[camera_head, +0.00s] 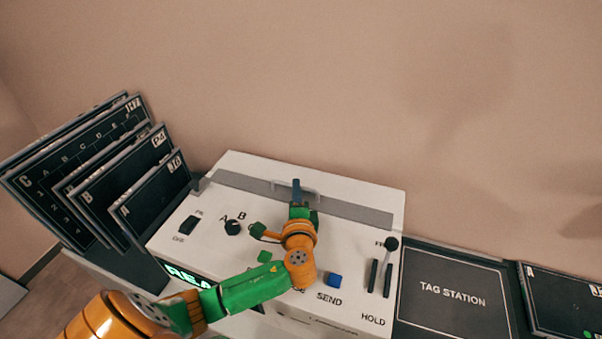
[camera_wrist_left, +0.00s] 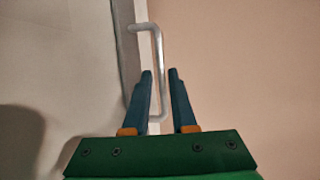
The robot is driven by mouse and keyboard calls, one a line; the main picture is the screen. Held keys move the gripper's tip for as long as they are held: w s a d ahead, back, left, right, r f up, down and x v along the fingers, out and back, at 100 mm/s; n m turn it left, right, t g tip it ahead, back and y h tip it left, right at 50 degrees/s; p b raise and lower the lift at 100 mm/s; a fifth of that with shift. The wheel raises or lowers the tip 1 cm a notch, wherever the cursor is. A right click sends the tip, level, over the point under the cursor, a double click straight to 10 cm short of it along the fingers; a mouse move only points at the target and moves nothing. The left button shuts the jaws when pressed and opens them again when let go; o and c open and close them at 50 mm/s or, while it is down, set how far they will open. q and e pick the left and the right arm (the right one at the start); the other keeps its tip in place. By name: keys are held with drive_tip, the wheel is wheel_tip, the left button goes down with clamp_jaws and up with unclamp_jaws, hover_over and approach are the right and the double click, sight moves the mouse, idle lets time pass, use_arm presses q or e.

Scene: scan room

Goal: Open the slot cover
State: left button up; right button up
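The slot cover (camera_head: 352,209) is a grey strip along the back of the white console's top, and it appears to lie flat. A pale bar handle (camera_head: 312,189) stands on it. In the left wrist view the handle (camera_wrist_left: 157,48) runs beside the grey cover (camera_wrist_left: 126,55), its lower part showing between my fingers. My left gripper (camera_head: 297,183) is at the handle, pointing toward the back wall. Its two blue fingers (camera_wrist_left: 160,73) are apart, with a gap around the bar; I cannot tell whether they touch it. My right gripper is not in view.
The white console (camera_head: 180,240) carries a dark switch (camera_head: 188,225), a knob (camera_head: 233,227), a blue button (camera_head: 334,280) and a lever (camera_head: 390,244). Dark panels (camera_head: 120,190) stand in a rack at left. A tag station mat (camera_head: 450,315) lies at right.

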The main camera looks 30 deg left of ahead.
use_arm(q)
drive_tip(key=x, duration=0.5)
drive_tip(key=shift+s+a, duration=0.15)
drive_tip(key=shift+a, duration=0.2)
drive_tip(key=shift+w+f, duration=0.1)
drive_tip(key=shift+w, duration=0.15)
drive_tip(key=shift+s, duration=0.1)
clamp_jaws()
idle(0.6)
